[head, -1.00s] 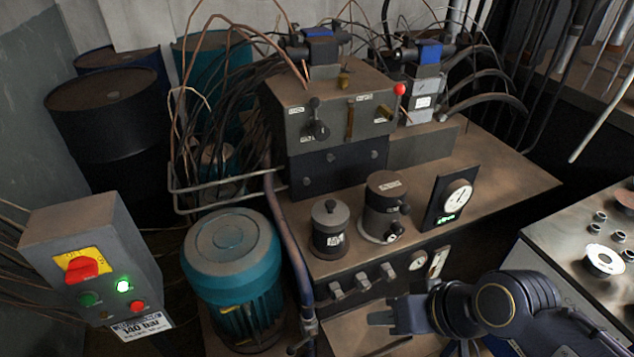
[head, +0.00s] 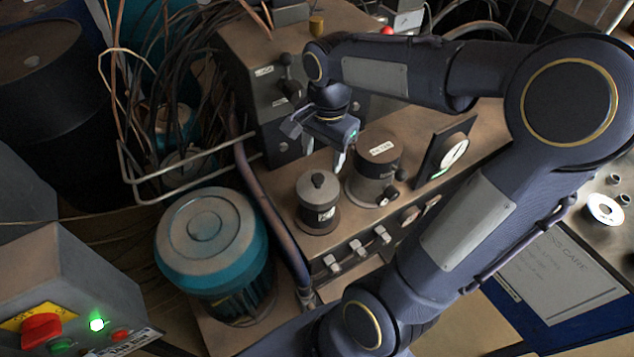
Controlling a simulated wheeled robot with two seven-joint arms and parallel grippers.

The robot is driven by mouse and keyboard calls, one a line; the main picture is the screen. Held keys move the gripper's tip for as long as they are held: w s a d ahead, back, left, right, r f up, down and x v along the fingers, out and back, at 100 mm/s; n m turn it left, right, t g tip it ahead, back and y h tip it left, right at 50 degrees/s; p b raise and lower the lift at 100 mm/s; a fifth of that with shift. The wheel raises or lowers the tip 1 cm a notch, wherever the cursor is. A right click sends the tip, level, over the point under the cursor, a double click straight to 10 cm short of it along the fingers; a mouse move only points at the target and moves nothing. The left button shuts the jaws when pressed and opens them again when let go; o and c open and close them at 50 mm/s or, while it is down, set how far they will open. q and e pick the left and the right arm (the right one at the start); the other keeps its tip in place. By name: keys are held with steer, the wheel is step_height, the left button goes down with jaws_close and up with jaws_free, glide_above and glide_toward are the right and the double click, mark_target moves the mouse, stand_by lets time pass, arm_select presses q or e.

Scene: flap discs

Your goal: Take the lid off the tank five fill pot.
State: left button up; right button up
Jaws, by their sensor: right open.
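A small dark pot (head: 318,222) stands on the brown tank top, with a white label on its front that is too small to read. Its grey round lid (head: 317,188) with a black knob sits on it. I take it for the fill pot. My right gripper (head: 324,155) is open and empty, pointing down above and slightly behind the lid, apart from it. My left gripper is out of view.
A larger labelled canister (head: 376,168) stands close right of the pot, with a gauge (head: 447,157) beyond. A valve block (head: 262,60) rises behind. A pipe (head: 268,215) and teal motor (head: 212,245) are at left.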

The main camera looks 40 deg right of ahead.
mark_target(319, 176)
steer(key=shift+w+d+f+m, duration=0.2)
steer(key=shift+w+d+m, duration=0.15)
steer(key=shift+w+m, duration=0.15)
steer(key=shift+w+d+f, duration=0.1)
steer(key=shift+d+f, duration=0.05)
steer(key=shift+f, duration=0.15)
steer(key=shift+m, duration=0.3)
steer(key=f, duration=0.7)
steer(key=shift+w+a+f, duration=0.15)
steer(key=shift+w+a, duration=0.1)
steer(key=shift+w, duration=0.1)
jaws_close()
